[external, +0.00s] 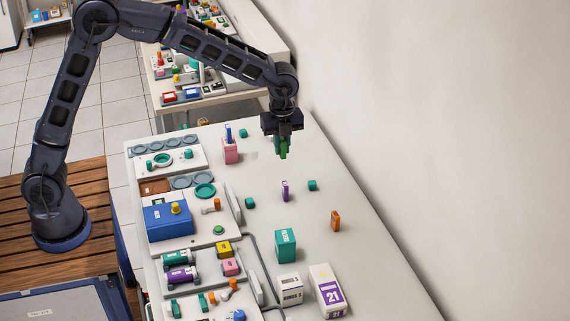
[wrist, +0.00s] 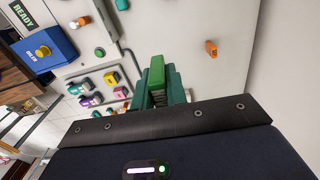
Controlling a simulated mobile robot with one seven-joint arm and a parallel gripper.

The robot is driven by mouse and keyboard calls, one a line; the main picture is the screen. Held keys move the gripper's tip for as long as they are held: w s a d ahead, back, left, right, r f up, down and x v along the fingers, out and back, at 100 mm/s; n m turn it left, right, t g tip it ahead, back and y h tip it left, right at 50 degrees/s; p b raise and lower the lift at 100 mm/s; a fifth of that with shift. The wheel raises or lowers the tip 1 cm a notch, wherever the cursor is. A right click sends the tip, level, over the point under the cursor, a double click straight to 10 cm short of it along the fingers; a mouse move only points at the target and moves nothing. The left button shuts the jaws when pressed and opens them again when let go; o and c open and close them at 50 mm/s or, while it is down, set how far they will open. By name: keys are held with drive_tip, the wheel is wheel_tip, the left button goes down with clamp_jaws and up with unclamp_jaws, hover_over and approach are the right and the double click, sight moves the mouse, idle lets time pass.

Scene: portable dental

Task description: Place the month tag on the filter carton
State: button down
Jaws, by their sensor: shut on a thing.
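My gripper (external: 282,134) is high over the far part of the white bench, pointing down. It is shut on a green upright piece (external: 283,148), which looks like the month tag; its marking cannot be read. In the wrist view the green piece (wrist: 156,75) stands up between the teal finger parts. A teal carton (external: 285,245) with a white label stands on the bench, nearer the camera and well apart from my gripper. Beside it are a small white carton (external: 290,288) and a taller white carton (external: 327,290) marked 21 in purple. I cannot read which is the filter carton.
A purple tag (external: 285,190), an orange tag (external: 335,220) and small teal blocks (external: 312,185) stand on the bench. A pink holder (external: 230,150) is left of my gripper. Trays with a blue box (external: 168,223) line the left. The right bench side is mostly clear, beside a wall.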

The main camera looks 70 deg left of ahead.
wheel_tip(320, 180, up, 4)
hover_over(285, 234)
wheel_tip(285, 234, down, 20)
drive_tip(key=shift+f, duration=0.1)
idle(0.3)
drive_tip(key=c, duration=1.4)
unclamp_jaws()
